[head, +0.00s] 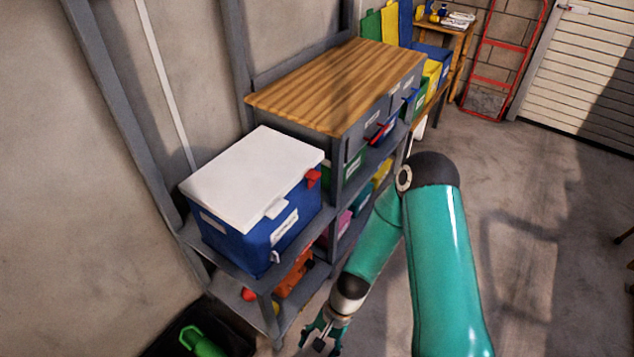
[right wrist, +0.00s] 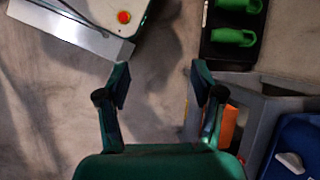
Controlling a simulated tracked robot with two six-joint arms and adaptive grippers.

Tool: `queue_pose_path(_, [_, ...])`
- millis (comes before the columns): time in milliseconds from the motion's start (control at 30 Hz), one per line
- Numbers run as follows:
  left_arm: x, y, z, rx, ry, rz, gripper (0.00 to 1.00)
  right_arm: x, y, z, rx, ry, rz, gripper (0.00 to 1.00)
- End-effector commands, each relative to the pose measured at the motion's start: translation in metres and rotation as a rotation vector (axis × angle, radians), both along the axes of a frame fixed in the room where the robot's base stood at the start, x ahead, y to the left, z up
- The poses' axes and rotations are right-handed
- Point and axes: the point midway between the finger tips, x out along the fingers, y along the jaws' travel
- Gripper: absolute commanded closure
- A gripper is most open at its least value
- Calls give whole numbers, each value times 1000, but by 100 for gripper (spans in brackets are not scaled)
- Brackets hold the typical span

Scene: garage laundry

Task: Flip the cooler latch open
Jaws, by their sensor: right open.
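The cooler (head: 235,240) is blue with a white lid (head: 255,175), which is down. It stands on a grey shelf at left of centre. A white tab (head: 275,208) is at the lid's front edge. My right gripper (head: 322,334) is open and empty, low in front of the shelf and apart from the cooler. In the right wrist view, its fingers (right wrist: 160,88) stand apart over the floor, with part of the cooler (right wrist: 290,140) at lower right.
The cooler's shelf (head: 218,262) joins a wood-topped cabinet (head: 340,85) behind it. Orange items (head: 293,274) lie on the shelf below. A black tray with a green item (head: 202,343) is on the floor; it also shows in the right wrist view (right wrist: 233,20). Floor to the right is open.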

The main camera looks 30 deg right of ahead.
Motion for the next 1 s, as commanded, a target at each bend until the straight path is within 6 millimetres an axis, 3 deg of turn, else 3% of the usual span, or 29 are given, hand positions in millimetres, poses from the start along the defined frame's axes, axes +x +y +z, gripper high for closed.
queue_pose_path(33, [0, 0, -18, 0, 0, 0, 60, 20, -17, -9, 73, 61, -216, 33])
queue_pose_path(133, [0, 0, -35, 0, 0, 0, 60, 72, -48, 7, 296, 137, -624, 33])
queue_pose_path(267, [0, 0, -53, 0, 0, 0, 60, 148, -125, 53, 651, 78, -1051, 33])
queue_pose_path(300, [0, 0, -58, 0, 0, 0, 60, 164, -154, 71, 758, 34, -1145, 33])
queue_pose_path(400, [0, 0, -65, 0, 0, 0, 60, 188, -219, 114, 969, -90, -1291, 33])
queue_pose_path(500, [0, 0, -69, 0, 0, 0, 60, 194, -263, 145, 1105, -190, -1359, 33])
queue_pose_path(600, [0, 0, -70, 0, 0, 0, 60, 196, -285, 163, 1176, -248, -1383, 33])
queue_pose_path(700, [0, 0, -69, 0, 0, 0, 60, 200, -290, 171, 1201, -268, -1388, 33])
queue_pose_path(1000, [0, 0, -64, 0, 0, 0, 60, 244, -270, 171, 1201, -263, -1384, 33])
